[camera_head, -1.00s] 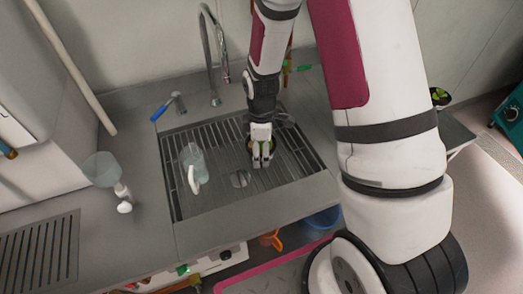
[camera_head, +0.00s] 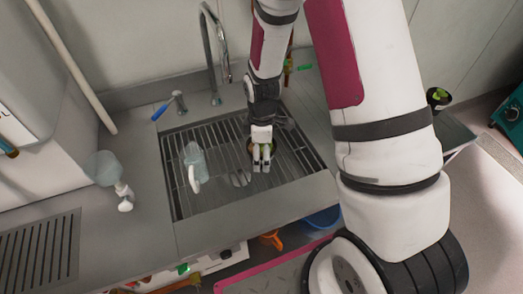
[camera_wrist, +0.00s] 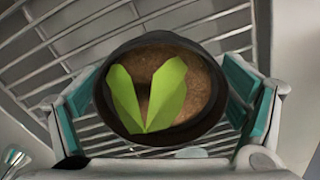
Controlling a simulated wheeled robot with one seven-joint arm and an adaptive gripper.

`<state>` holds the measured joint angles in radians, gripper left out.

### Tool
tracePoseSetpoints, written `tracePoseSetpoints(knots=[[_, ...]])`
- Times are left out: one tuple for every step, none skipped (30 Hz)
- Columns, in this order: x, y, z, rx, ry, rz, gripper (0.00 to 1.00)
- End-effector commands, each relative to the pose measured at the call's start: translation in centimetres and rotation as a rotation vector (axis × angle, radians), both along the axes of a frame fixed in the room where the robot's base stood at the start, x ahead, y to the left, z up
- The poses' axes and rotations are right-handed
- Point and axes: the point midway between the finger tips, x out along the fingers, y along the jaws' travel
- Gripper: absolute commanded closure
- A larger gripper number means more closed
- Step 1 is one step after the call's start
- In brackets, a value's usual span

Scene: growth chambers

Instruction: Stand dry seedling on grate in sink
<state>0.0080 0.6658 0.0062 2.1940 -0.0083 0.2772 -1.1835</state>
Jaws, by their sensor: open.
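A potted seedling (camera_wrist: 147,98) with two bright green leaves and light brown soil fills the middle of the wrist view. Its dark round pot (camera_wrist: 203,127) stands on or just above the sink grate (camera_wrist: 40,72); contact under it is hidden. My gripper (camera_wrist: 165,110) is open, with its teal-padded fingers on either side of the pot. In the head view my gripper (camera_head: 262,163) is low over the right half of the grate (camera_head: 215,203), and it mostly hides the pot there.
A clear pitcher (camera_head: 194,165) stands on the grate to the left. A tall faucet (camera_head: 213,60) and a blue-handled tap (camera_head: 170,104) rise behind. A clear funnel-like vessel (camera_head: 105,168) is on the left counter. Another potted plant (camera_head: 438,97) stands at the right.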

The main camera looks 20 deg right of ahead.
Motion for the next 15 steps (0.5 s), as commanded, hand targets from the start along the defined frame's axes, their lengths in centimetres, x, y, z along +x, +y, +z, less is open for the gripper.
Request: tracePoseSetpoints(knots=[[0.0,0.0,0.3,0.0,-0.001,0.0,0.09],[0.0,0.0,0.5,0.0,-0.002,0.0,0.09],[0.1,0.0,0.7,0.0,-0.002,0.0,0.09],[0.1,0.0,1.1,0.0,-0.003,0.0,0.09],[0.1,0.0,1.4,0.0,-0.004,0.0,0.09],[0.2,0.0,1.9,0.0,-0.004,0.0,0.09],[0.2,0.0,2.4,0.0,-0.005,0.0,0.09],[0.2,0.0,2.9,0.0,-0.005,0.001,0.09],[0.2,0.0,3.7,0.001,-0.007,0.001,0.09],[0.2,0.0,4.3,0.001,-0.007,0.001,0.09],[0.2,0.0,4.9,0.001,-0.007,0.001,0.09],[0.2,0.0,5.6,0.0,-0.008,0.0,0.09],[0.2,0.0,6.2,0.001,-0.007,-0.001,0.09],[0.2,-0.1,6.8,0.001,-0.007,-0.001,0.09],[0.1,0.0,7.5,0.0,-0.005,-0.001,0.09]])
